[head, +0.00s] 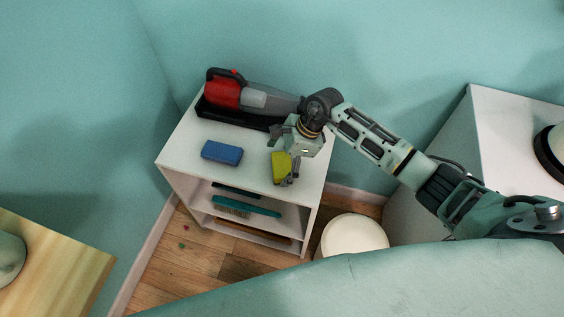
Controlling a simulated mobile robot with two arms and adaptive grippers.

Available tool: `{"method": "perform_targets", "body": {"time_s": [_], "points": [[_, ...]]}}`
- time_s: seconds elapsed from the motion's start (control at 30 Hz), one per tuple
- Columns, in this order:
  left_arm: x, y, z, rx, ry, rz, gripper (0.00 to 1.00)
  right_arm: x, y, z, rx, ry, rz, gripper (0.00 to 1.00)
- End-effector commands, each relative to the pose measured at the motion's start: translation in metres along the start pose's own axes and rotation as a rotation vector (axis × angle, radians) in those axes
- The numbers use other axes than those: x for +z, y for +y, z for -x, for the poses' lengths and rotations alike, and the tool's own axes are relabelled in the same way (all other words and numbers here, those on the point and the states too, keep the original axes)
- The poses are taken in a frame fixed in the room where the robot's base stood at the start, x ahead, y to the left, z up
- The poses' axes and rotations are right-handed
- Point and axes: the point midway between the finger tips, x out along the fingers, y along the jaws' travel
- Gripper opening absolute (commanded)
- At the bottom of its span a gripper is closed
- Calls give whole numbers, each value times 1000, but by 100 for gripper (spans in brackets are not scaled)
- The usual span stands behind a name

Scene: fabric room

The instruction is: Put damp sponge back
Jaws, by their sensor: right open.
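A yellow-green sponge (280,169) is on the white shelf unit's top (247,164), near its front right part. My right gripper (286,172) reaches in from the right and points down at this sponge, with its fingers open around or right beside it; I cannot tell whether they touch it. The gripper hides part of the sponge. A blue sponge-like block (222,152) lies flat on the same top, to the left. I cannot tell from its look which one is damp. My left gripper is not in view.
A red and grey handheld vacuum (228,90) lies on a black base at the back of the top. A teal brush (245,205) lies on a lower shelf. A white round bin (352,236) stands on the floor to the right. A wooden table (50,265) is at lower left.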

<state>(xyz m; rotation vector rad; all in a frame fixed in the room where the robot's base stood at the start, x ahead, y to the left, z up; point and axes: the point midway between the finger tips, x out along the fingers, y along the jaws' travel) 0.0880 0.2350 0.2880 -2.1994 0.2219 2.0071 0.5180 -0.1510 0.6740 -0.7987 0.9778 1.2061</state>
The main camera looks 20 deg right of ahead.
Motion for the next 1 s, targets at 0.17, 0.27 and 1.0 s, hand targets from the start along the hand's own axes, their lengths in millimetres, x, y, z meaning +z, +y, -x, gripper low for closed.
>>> {"method": "perform_targets", "body": {"time_s": [0.17,0.27,1.0], "points": [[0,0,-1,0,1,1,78,-1,-3,37,-8,2,3,92],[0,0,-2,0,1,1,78,-2,-2,60,-8,3,2,92],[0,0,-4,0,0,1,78,0,0,115,-2,0,0,92]]}}
